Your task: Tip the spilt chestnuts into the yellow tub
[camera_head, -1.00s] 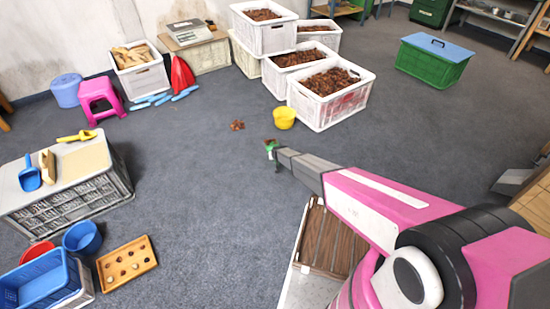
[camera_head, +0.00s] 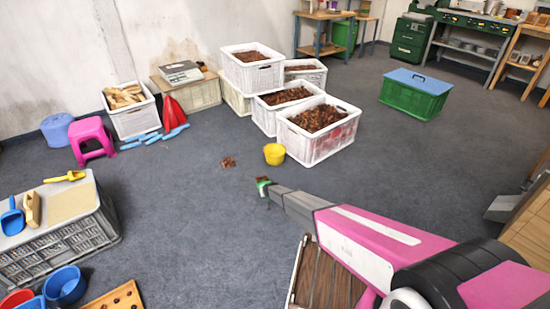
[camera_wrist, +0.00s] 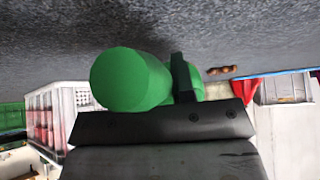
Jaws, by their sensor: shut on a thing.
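The spilt chestnuts (camera_head: 228,162) lie in a small brown heap on the grey floor, left of the yellow tub (camera_head: 274,154). The tub stands upright; I cannot see what is in it. My gripper (camera_head: 264,190) is nearer to me than both, at the far end of my arm. It is shut on a green scoop-like thing (camera_head: 263,182), whose full shape is unclear. In the wrist view the green thing (camera_wrist: 128,80) shows a large rounded end close to the lens. Some chestnuts (camera_wrist: 222,71) show beyond it there, apart from it.
Several white crates of chestnuts (camera_head: 318,148) stand behind the tub. A green box with a blue lid (camera_head: 415,95) stands at the right. A pink stool (camera_head: 92,140), a red object (camera_head: 173,112) and a grey crate with scoops (camera_head: 60,240) are at the left. The floor around the heap is clear.

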